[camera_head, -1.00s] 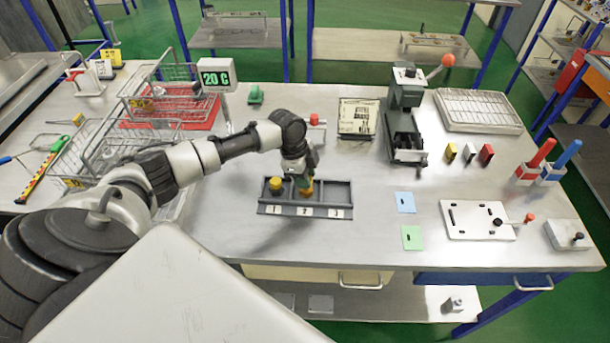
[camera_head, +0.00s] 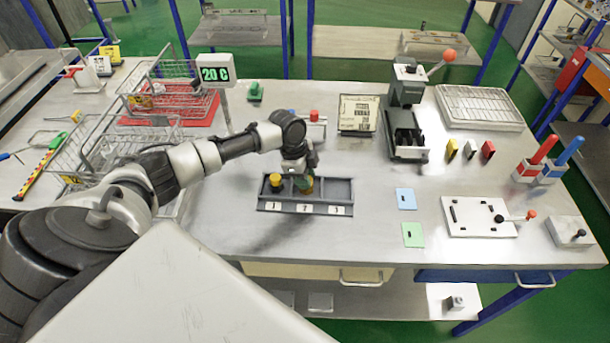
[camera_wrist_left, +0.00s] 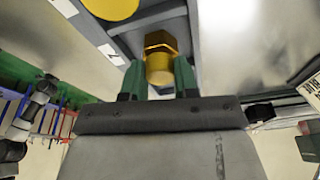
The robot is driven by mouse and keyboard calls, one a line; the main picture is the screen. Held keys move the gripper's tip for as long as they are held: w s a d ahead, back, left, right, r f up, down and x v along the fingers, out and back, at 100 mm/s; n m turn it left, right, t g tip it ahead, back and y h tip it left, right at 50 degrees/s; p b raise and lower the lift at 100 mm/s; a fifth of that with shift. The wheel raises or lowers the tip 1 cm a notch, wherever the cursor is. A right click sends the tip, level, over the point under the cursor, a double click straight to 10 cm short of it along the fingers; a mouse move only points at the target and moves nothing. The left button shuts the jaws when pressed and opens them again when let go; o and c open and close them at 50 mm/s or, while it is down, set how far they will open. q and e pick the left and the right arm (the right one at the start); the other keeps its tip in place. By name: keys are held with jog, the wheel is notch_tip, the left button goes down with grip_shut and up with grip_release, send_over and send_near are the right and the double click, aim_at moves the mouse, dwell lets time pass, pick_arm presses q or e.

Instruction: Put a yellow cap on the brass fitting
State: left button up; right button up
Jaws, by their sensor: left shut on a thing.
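The grey tray (camera_head: 340,193) lies on the metal table, with compartments marked 1, 2 and 3. My left gripper (camera_head: 304,182) is low over compartment 2. My right gripper is not seen.
Wire baskets (camera_head: 85,150) and a temperature display (camera_head: 215,74) stand left of the tray. A lever press (camera_head: 405,110) stands behind right. Blue (camera_head: 405,199) and green (camera_head: 413,235) cards lie to the right, then a white plate (camera_head: 470,220). Compartment 3 looks empty.

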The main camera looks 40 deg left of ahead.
pick_arm(q)
jog(key=shift+f, duration=0.1)
jog(key=o, duration=1.3)
jog(key=shift+o, duration=0.2)
notch_tip(320, 180, up, 7)
jog(key=p, duration=0.6)
jog(key=shift+p, duration=0.3)
